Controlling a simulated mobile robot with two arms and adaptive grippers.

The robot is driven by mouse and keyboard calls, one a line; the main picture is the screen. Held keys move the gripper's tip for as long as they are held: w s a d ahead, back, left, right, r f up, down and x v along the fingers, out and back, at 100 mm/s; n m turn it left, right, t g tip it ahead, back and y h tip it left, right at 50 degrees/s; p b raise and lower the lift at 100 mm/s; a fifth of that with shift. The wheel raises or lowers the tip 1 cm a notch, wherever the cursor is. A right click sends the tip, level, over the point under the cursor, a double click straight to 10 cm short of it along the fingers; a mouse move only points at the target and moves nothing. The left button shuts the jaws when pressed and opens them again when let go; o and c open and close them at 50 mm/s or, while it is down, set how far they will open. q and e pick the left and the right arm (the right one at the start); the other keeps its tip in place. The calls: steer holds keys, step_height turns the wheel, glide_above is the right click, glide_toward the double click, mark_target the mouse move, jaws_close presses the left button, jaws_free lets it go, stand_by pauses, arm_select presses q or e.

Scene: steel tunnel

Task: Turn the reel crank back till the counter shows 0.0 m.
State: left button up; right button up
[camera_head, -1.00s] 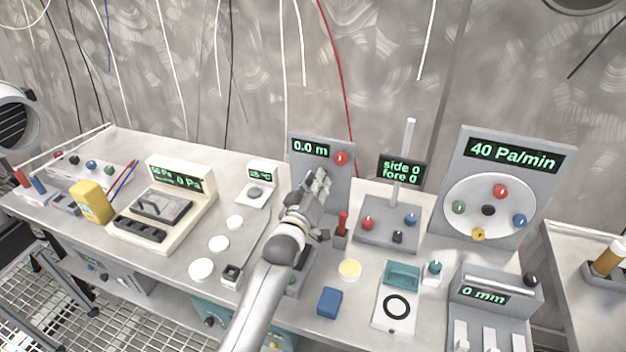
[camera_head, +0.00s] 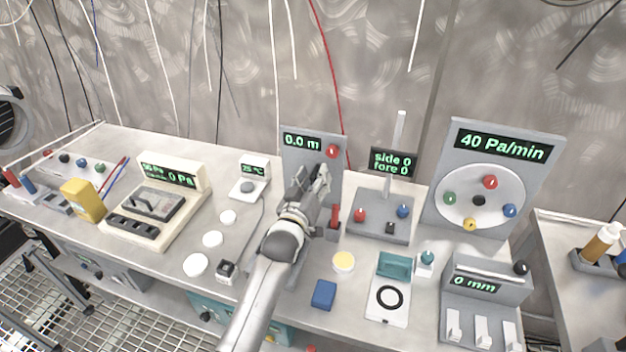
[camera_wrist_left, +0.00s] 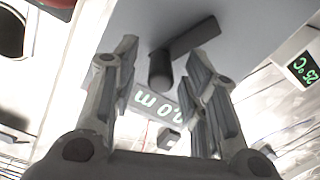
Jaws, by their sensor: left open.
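The reel's grey panel (camera_head: 292,167) stands upright at the back of the bench. Its counter (camera_head: 302,142) reads 0.0 m in green. My left gripper (camera_head: 312,178) is in front of the panel and covers its lower part; the crank is hidden behind it in the head view. In the left wrist view the crank shows as a dark arm (camera_wrist_left: 196,38) with a round grip (camera_wrist_left: 160,69). The open left fingers (camera_wrist_left: 163,75) stand to either side of the grip, with gaps visible. The counter also shows there upside down (camera_wrist_left: 158,106). My right gripper is not in view.
A red knob (camera_head: 331,151) sits on the panel beside the counter. A red-handled lever (camera_head: 334,215) stands close to the right of my gripper. A box with a post and coloured knobs (camera_head: 384,228) is further right. A blue block (camera_head: 324,294) lies in front.

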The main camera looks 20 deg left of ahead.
arm_select(q)
steer(key=shift+s, duration=0.15)
steer(key=s, duration=1.1)
steer(key=shift+s+a, duration=0.15)
steer(key=shift+s, duration=0.25)
